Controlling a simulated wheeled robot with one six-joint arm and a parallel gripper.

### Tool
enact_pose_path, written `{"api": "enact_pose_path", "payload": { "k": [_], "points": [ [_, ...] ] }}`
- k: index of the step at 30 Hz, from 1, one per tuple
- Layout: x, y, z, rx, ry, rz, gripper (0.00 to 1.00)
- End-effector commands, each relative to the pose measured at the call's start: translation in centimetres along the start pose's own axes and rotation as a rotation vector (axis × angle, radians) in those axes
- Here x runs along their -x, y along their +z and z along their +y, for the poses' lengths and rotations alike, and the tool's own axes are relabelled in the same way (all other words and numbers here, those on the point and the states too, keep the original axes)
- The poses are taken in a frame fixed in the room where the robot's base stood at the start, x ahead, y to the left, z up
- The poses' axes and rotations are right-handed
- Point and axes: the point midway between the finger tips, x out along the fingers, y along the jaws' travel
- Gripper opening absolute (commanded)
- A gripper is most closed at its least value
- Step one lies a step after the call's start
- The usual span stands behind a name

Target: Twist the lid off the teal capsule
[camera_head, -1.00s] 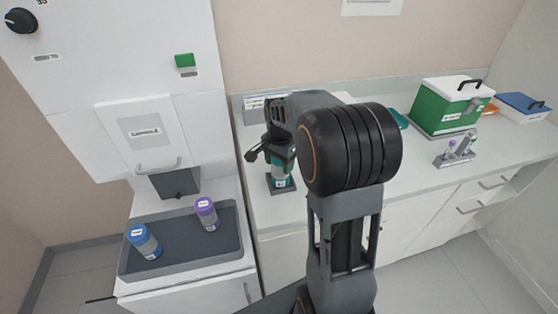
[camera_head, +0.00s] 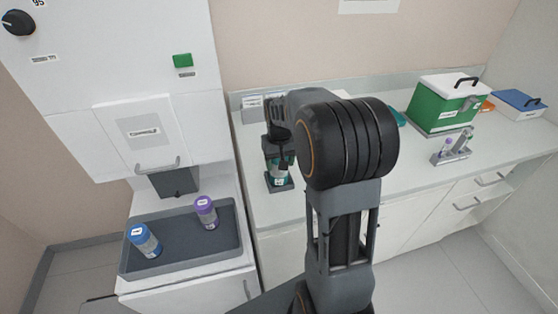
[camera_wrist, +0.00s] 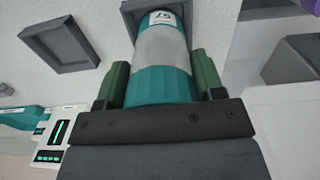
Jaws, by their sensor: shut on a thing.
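The teal capsule (camera_wrist: 160,50) has teal ends and a grey middle band, with a white label on its far end. In the head view the capsule (camera_head: 277,166) stands upright in a dark holder (camera_head: 281,186) on the counter. My gripper (camera_wrist: 161,72) has its green fingers on both sides of the capsule's near teal end, the lid (camera_wrist: 160,86), and is shut on it. The lid looks joined to the grey body, with no gap visible. In the head view my arm hides part of the gripper.
A grey tray (camera_head: 190,257) at left holds a blue capsule (camera_head: 144,241) and a purple capsule (camera_head: 206,212). A green box with a white lid (camera_head: 440,105), a small rack (camera_head: 453,152) and a blue-lidded box (camera_head: 521,104) stand at right. The counter front between is clear.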

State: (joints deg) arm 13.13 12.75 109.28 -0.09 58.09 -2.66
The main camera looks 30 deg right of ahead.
Motion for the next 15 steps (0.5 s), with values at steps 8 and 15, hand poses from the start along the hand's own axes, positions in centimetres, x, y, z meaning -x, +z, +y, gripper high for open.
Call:
{"api": "enact_pose_path", "payload": {
  "k": [8,15],
  "points": [
    [1.6,-0.1,0.0,-0.002,0.000,0.003,0.33],
    [3.5,-0.1,0.0,-0.003,0.000,0.004,0.33]
  ]
}}
